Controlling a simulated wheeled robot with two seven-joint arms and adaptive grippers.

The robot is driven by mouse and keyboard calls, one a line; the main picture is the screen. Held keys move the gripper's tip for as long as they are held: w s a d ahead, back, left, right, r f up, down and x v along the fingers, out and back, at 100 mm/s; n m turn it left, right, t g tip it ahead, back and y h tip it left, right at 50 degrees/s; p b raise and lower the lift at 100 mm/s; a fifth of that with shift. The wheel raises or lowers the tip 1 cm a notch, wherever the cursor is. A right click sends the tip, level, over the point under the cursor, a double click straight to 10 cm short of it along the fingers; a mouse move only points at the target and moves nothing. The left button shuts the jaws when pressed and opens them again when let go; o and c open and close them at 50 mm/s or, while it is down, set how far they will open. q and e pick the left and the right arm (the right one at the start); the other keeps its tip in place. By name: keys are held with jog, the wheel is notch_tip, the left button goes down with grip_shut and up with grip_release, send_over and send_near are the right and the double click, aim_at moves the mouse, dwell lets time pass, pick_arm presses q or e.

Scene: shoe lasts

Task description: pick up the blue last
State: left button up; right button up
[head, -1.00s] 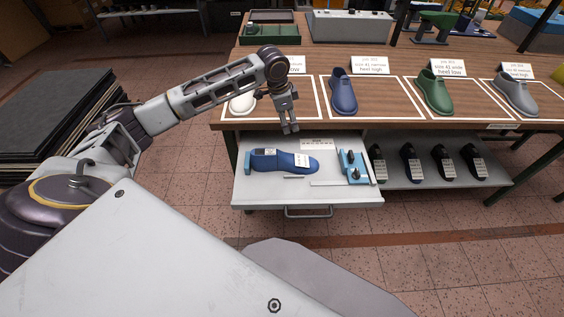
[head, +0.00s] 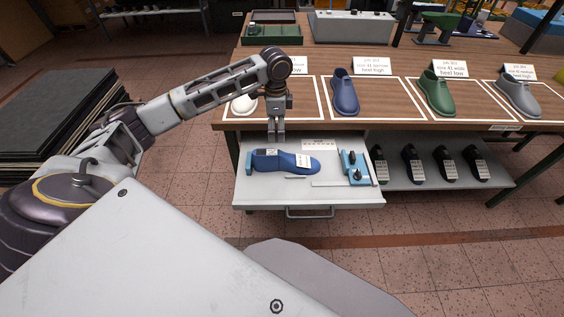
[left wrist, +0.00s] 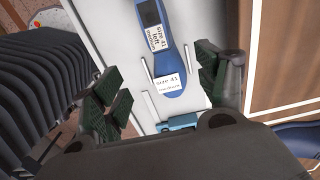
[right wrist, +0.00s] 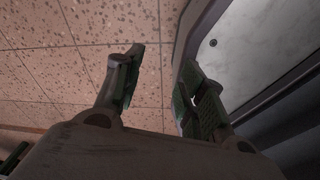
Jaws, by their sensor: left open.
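The blue last (head: 284,162) lies on its side in the open pale drawer (head: 300,200), with white labels on it. In the left wrist view the blue last (left wrist: 168,62) shows labels reading "size 41" and lies beyond my fingers. My left gripper (head: 276,139) points down above the back edge of the drawer, over the last's left half and apart from it. In its wrist view the left gripper (left wrist: 160,92) is open and empty. My right gripper (right wrist: 160,92) is open and empty over the tiled floor, and is not seen in the head view.
A light blue fixture (head: 352,168) with dark knobs stands in the drawer right of the last. Several black lasts (head: 413,164) sit on the lower shelf. A blue shoe (head: 344,93), a green shoe (head: 436,93) and a grey shoe (head: 516,94) stand on the wooden table (head: 390,122).

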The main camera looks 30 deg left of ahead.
aim_at(277, 152)
pick_arm(q)
notch_tip(277, 152, down, 8)
jog(key=shift+f, duration=0.95)
notch_tip(277, 152, down, 3)
jog(key=shift+r, duration=0.1)
jog(key=shift+f, duration=0.55)
jog(key=c, duration=1)
grip_shut()
jog(key=shift+r, duration=0.1)
pick_arm(e)
jog(key=shift+s+a+f, duration=0.2)
jog(key=shift+s+a, duration=0.1)
jog(key=shift+s, duration=0.35)
